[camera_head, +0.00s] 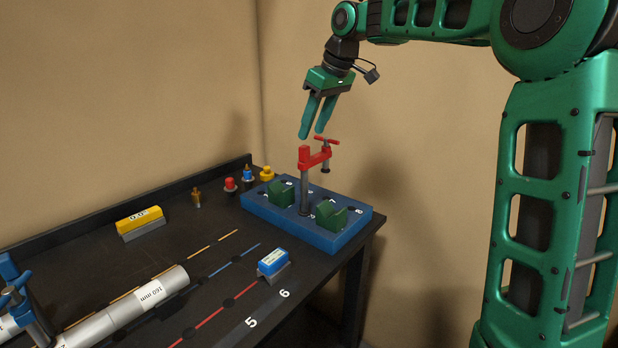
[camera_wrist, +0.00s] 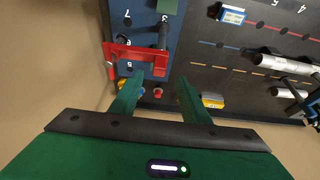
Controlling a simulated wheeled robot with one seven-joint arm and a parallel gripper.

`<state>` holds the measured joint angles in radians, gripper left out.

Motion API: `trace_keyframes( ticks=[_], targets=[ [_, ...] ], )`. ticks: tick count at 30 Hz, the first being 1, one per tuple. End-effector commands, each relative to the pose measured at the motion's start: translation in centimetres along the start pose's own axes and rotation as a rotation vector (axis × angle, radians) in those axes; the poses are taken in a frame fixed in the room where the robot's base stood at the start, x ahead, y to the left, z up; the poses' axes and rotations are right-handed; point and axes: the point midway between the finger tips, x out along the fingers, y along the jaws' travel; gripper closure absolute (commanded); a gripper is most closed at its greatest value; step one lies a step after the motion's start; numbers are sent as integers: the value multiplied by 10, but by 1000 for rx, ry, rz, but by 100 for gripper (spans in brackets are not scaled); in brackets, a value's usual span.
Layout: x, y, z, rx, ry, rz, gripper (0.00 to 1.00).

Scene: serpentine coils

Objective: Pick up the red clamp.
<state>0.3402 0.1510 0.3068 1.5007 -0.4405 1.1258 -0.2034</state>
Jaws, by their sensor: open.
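The red clamp (camera_head: 314,158) stands upright on a dark post in a blue block (camera_head: 343,238) at the table's far right corner. It has a red bar handle on top. In the wrist view the clamp (camera_wrist: 135,54) lies just beyond my fingertips. My gripper (camera_head: 311,136) is open and empty, pointing down just above the clamp, apart from it as far as I can see. In the wrist view my gripper (camera_wrist: 157,82) shows its two green fingers spread.
Two green blocks (camera_head: 333,219) sit on the blue block beside the post. Small red, blue and yellow fittings (camera_head: 248,174) stand behind it. A yellow block (camera_head: 140,219), a blue-and-white block (camera_head: 272,262) and grey cylinders (camera_head: 130,306) lie on the dark table. A wall is behind.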

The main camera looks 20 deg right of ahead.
Motion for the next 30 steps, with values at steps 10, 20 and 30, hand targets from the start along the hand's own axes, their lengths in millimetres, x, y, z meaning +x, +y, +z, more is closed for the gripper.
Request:
trace_keyframes(
  ticks=[10,20,30],
  targets=[
    [31,0,0,1,-1,1,58],
    [73,1,-4,1,-2,0,58],
    [80,1,-4,1,-1,1,58]
  ],
)
